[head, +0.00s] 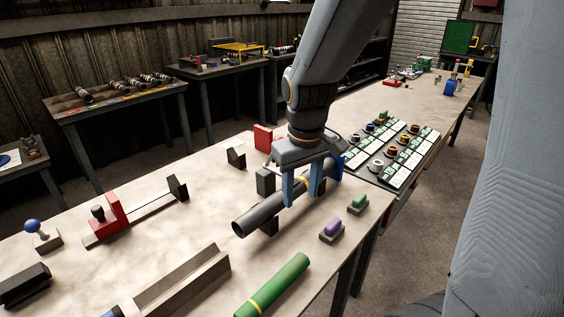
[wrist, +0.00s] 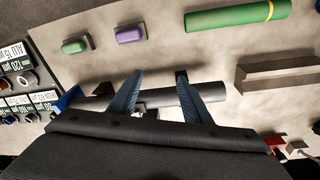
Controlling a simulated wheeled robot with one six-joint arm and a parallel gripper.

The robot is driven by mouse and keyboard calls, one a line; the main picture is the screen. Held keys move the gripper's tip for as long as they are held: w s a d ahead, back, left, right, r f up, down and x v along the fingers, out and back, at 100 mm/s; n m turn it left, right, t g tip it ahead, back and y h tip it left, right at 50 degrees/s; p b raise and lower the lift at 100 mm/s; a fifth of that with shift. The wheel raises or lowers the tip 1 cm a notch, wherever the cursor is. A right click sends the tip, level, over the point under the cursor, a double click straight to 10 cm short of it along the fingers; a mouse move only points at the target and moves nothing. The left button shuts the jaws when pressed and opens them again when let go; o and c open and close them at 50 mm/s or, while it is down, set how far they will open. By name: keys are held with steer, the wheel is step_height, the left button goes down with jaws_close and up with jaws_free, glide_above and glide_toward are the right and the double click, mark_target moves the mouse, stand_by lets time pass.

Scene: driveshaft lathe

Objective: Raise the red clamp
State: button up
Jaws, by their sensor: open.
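A red clamp-like block (head: 116,209) with a black knob sits on a rail at the left of the bench. A bit of red (wrist: 276,142) shows at the lower right of the wrist view. Another red block (head: 263,137) stands behind my gripper, partly hidden; I cannot tell which is the red clamp. My gripper (head: 302,192) is open, fingers pointing down at a dark grey shaft (head: 262,214). In the wrist view the fingers (wrist: 158,88) are spaced along the shaft (wrist: 213,91) and overlap it; I cannot tell whether they touch it.
A purple button (head: 332,228) and a green button (head: 357,203) stand right of the shaft. A green tube (head: 275,285) and a grey trough (head: 185,281) lie in front. A labelled panel (head: 400,150) is at the right. The bench between rail and shaft is mostly clear.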

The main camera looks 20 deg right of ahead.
mark_target(278, 137)
steer(key=w+r+n+b, duration=0.1)
steer(key=w+r+n, duration=0.1)
steer(key=w, duration=0.3)
steer(key=w+a+r+n+h+b, duration=0.1)
steer(key=w+r+n+b, duration=0.1)
steer(key=w, duration=0.3)
steer(key=w+r+n+b, duration=0.1)
steer(key=w+r+n, duration=0.1)
steer(key=w+r, duration=0.2)
steer(key=shift+w+a+r+b, duration=0.3)
steer(key=shift+w+b, duration=0.1)
steer(key=shift+w, duration=0.15)
step_height(278, 137, down, 8)
steer(key=d+p, duration=0.1)
steer(key=shift+w+r, duration=0.15)
steer(key=shift+w, duration=0.3)
jaws_close()
